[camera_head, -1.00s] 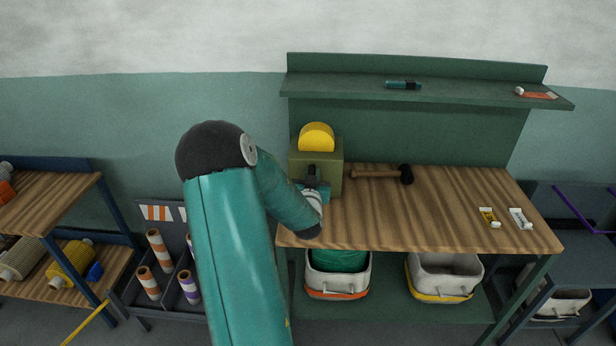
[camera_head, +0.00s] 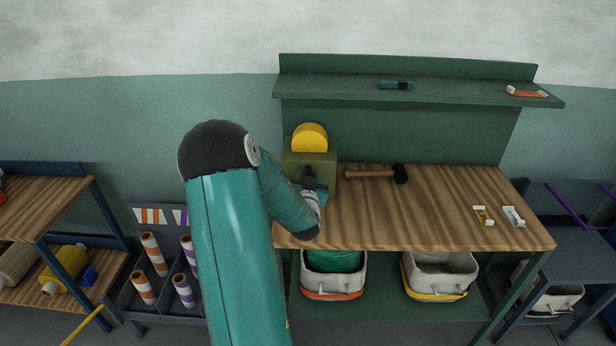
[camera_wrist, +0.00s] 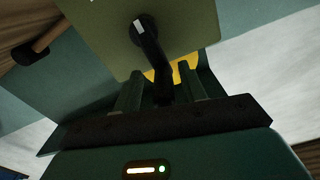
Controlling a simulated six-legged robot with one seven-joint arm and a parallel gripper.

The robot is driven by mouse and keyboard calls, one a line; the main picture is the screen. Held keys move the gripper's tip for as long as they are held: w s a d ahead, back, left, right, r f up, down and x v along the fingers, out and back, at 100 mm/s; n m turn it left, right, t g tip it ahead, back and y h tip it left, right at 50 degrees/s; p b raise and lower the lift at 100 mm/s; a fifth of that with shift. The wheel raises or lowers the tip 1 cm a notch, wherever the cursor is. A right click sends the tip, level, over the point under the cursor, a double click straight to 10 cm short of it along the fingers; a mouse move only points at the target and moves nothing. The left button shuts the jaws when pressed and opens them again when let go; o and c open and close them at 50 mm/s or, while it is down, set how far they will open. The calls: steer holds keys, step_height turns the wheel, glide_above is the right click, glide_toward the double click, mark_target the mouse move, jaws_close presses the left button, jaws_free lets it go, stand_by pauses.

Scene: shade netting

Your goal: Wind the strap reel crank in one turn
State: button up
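The strap reel is an olive box (camera_head: 323,164) with a yellow drum (camera_head: 310,137) on top, at the left end of the wooden workbench. In the wrist view the olive face (camera_wrist: 100,25) fills the top, with a black crank (camera_wrist: 149,42) on a light-centred hub. The crank arm points down toward my gripper. My gripper (camera_wrist: 160,84) has one finger on each side of the crank's lower end, with narrow gaps showing. In the head view my gripper (camera_head: 313,189) is in front of the box, and my arm partly hides it. The crank's handle end is dark and hard to make out.
A wooden-handled mallet (camera_head: 376,174) lies right of the reel; it also shows in the wrist view (camera_wrist: 35,46). Two small tubes lie at the bench's right. A green shelf (camera_head: 430,92) overhangs the back. Bins stand below. The middle of the bench is clear.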

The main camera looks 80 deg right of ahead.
steer(key=v, duration=1.3)
steer(key=shift+a, duration=0.4)
